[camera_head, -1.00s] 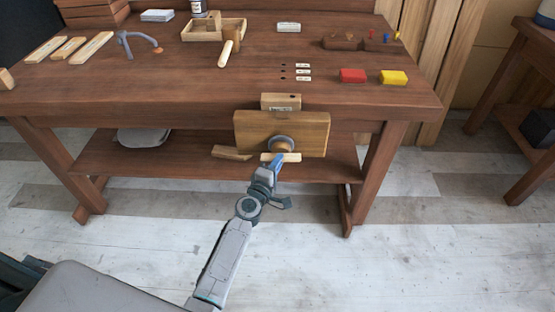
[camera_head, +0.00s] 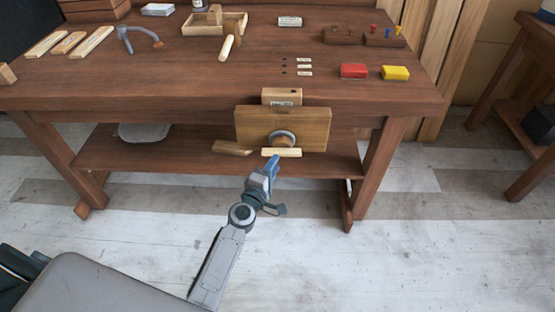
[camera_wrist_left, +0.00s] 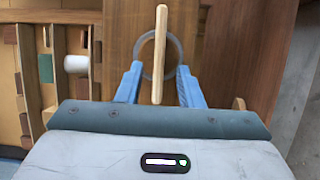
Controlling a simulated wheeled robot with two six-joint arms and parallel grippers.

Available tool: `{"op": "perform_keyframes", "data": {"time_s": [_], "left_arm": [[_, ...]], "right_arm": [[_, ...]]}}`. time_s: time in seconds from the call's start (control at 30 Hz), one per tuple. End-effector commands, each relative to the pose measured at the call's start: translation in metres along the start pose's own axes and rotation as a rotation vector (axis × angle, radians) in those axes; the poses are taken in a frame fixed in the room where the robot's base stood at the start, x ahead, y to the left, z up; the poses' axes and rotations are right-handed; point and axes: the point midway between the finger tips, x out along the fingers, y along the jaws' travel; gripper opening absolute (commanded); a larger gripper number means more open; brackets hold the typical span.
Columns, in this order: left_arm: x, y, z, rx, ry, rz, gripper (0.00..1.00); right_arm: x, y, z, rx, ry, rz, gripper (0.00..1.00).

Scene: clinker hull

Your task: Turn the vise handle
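The wooden vise (camera_head: 310,122) is on the bench's front edge, with a round grey collar low on its face. Its handle (camera_head: 288,152), a pale wooden bar, lies level in front of the collar. In the left wrist view the handle (camera_wrist_left: 159,45) runs up and down the picture, across the grey ring. My left gripper (camera_head: 272,164) is at the handle, just below and left of its middle in the head view. Its blue fingers (camera_wrist_left: 159,78) are spread, one each side of the bar with gaps; neither visibly touches it. My right gripper is not in view.
A wooden block (camera_head: 232,147) shows left of the handle, near the lower shelf (camera_head: 180,158). The bench top (camera_head: 200,82) holds a red block (camera_head: 354,71), a yellow block (camera_head: 395,73), a mallet (camera_head: 228,47) and wooden strips (camera_head: 70,42). Floor in front is clear.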

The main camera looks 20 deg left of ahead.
Motion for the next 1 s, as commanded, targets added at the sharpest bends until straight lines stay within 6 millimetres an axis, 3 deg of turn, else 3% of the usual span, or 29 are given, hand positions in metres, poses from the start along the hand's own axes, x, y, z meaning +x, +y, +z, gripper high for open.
{"op": "perform_keyframes", "data": {"time_s": [0.2,0.4,1.0], "left_arm": [[-0.044,-0.002,0.0,0.001,0.0,-0.001,0.34],[-0.065,-0.001,0.0,0.002,0.0,0.0,0.34],[-0.069,-0.001,0.0,0.001,0.0,-0.001,0.34]], "right_arm": [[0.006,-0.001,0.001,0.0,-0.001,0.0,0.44],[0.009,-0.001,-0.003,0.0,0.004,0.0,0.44],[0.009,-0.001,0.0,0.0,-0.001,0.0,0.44]]}}
